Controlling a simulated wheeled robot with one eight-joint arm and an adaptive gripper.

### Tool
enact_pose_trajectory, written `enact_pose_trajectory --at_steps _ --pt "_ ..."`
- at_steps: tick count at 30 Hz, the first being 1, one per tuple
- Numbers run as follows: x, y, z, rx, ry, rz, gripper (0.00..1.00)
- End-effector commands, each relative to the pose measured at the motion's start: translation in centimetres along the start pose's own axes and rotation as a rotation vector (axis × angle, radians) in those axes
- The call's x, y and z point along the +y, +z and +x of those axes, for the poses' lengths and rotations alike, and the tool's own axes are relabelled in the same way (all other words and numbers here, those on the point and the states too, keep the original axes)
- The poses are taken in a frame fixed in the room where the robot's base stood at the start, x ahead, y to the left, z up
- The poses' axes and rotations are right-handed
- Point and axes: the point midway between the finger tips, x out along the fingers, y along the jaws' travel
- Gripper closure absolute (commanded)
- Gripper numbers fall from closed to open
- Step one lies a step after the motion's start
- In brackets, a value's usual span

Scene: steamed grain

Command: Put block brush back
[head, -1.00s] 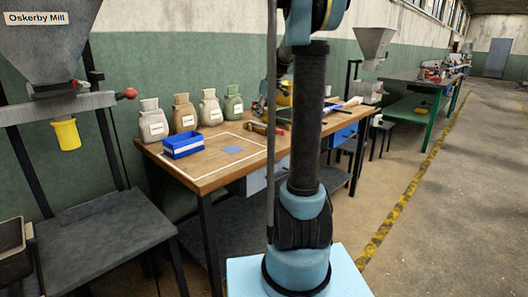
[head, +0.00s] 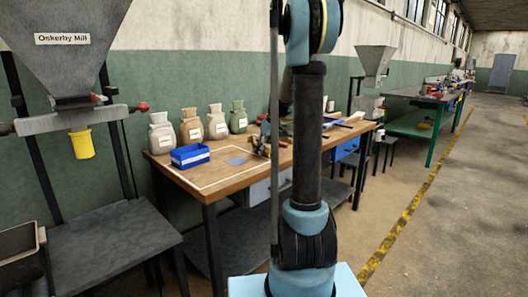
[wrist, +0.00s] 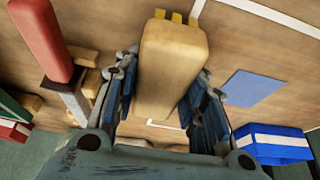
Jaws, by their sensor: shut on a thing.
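The block brush (wrist: 172,70) is a pale wooden block with yellow bristle tufts at its upper end in the wrist view. My gripper (wrist: 165,80) is shut on it, with one finger along each side. The brush covers part of the wooden tabletop behind it. A flat blue patch (wrist: 253,87) lies on the bench to the right of the brush, and it also shows in the head view (head: 237,161). In the head view my arm column hides much of the gripper, and I cannot make out the brush clearly there.
A blue bin (head: 190,157) stands on the bench (head: 222,179) left of the patch. Several labelled sacks (head: 191,127) line the back. A red-handled tool (wrist: 45,38) and wooden pieces lie left of the gripper in the wrist view. The bench front is clear.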

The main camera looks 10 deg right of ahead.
Motion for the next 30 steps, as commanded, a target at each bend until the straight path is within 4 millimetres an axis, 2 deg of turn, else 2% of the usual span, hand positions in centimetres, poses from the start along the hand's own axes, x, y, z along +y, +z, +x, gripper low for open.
enact_pose_trajectory --at_steps 3,13,14,16,26,30 --pt "0.01 0.34 0.66 0.0 0.0 0.001 0.81" --pt "-0.06 0.36 0.86 0.0 0.0 0.0 0.81" --pt "-0.07 0.36 0.91 0.0 0.0 -0.001 0.6" --pt "-0.12 0.32 0.9 0.0 -0.001 -0.001 0.44" --pt "-0.29 0.2 0.9 0.0 -0.002 -0.003 0.42" --pt "-0.31 0.15 0.3 0.0 -0.001 -0.003 0.42"
